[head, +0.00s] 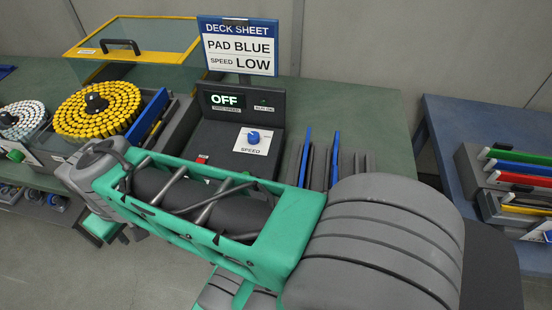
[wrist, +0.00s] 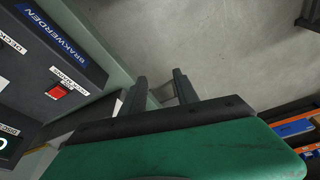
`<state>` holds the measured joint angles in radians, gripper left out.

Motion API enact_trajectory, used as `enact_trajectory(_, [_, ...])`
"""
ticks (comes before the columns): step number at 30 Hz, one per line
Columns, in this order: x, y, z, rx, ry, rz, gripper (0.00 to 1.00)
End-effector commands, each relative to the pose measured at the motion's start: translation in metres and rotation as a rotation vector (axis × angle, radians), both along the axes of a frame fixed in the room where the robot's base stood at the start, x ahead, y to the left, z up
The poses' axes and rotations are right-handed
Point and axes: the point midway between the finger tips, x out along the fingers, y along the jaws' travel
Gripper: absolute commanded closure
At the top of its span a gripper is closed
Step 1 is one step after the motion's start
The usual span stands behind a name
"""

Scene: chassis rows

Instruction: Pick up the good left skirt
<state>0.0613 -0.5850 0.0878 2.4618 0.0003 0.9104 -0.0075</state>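No part is marked as the good left skirt, and I cannot tell which it is. Thin upright blue strips (head: 334,160) stand among dark slots in a rack behind my arm in the head view; their lower parts are hidden. My gripper (wrist: 160,84) shows in the wrist view with its two dark fingers apart and nothing held between them. It is over grey floor beside a dark machine panel (wrist: 35,75) with a red button. In the head view my arm reaches left across the front of the green bench, and the fingers cannot be made out.
The green bench (head: 385,115) holds a control box (head: 225,150) reading OFF, a sign (head: 238,46) reading PAD BLUE, SPEED LOW, a round yellow-studded disc (head: 125,110) and a yellow-framed clear cover (head: 150,28). A blue table (head: 450,115) at right carries racks of coloured bars (head: 518,170).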

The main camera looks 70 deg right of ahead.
Motion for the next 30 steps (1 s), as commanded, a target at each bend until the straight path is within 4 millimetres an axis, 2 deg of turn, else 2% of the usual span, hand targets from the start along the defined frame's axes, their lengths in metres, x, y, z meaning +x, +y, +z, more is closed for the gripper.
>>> enact_trajectory(2, [0.006, -0.039, 0.011, 0.000, 0.024, -0.121, 0.64])
enact_trajectory(5, [0.003, -0.112, 0.020, 0.008, 0.069, -0.324, 0.64])
enact_trajectory(6, [-0.004, -0.145, 0.023, 0.016, 0.088, -0.415, 0.64])
enact_trajectory(8, [-0.021, -0.194, 0.025, 0.031, 0.115, -0.550, 0.64])
enact_trajectory(9, [-0.037, -0.226, 0.025, 0.042, 0.131, -0.639, 0.64])
enact_trajectory(11, [-0.070, -0.272, 0.024, 0.065, 0.156, -0.775, 0.64])
enact_trajectory(12, [-0.095, -0.299, 0.023, 0.081, 0.169, -0.862, 0.64])
enact_trajectory(14, [-0.136, -0.333, 0.019, 0.108, 0.187, -0.983, 0.64])
enact_trajectory(15, [-0.163, -0.351, 0.016, 0.125, 0.196, -1.056, 0.64])
enact_trajectory(18, [-0.220, -0.377, 0.008, 0.161, 0.211, -1.193, 0.64])
enact_trajectory(21, [-0.253, -0.388, 0.003, 0.182, 0.216, -1.268, 0.64])
enact_trajectory(24, [-0.263, -0.390, -0.007, 0.190, 0.220, -1.289, 0.64])
enact_trajectory(30, [-0.262, -0.390, -0.034, 0.190, 0.221, -1.288, 0.64])
